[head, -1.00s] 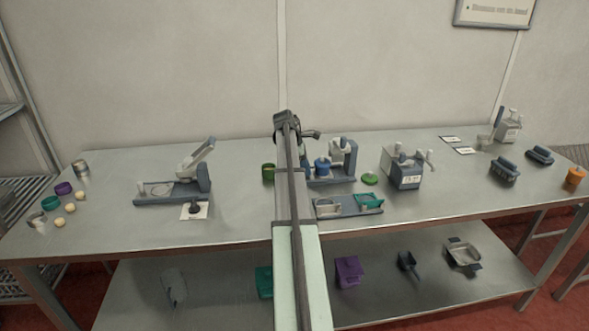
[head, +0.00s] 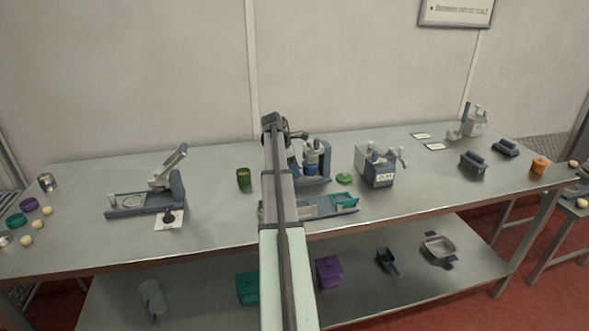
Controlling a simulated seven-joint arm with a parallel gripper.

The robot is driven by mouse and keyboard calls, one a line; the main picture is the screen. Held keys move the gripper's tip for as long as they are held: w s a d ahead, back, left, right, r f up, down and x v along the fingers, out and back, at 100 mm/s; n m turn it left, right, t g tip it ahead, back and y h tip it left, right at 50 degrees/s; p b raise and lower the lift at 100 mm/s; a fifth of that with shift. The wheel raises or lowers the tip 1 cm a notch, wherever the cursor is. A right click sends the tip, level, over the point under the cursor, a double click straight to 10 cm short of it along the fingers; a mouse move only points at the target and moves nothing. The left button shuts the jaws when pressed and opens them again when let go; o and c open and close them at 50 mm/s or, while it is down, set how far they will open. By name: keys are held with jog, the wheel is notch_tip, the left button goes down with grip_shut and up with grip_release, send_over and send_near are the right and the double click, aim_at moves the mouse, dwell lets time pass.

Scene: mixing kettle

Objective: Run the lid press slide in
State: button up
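The lid press (head: 322,181) stands at mid-table, a blue-grey base with a pale press head (head: 310,142). A blue pot (head: 311,160) stands upright in it, below the head. The slide under the pot is mostly hidden by my arm, so I cannot make it out clearly. My gripper (head: 298,136) is at the press's left side, close to the pot. My own arm covers much of it. Its fingertips are too small to tell whether they are open, shut or touching the slide.
A low rail with a green tray (head: 344,200) lies in front of the press. A green lid (head: 344,179) and a boxy machine (head: 378,168) are to its right. A green cup (head: 243,176) and a lever device (head: 150,203) are to the left.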

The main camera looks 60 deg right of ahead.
jog(key=v, duration=1.4)
dwell(0.4)
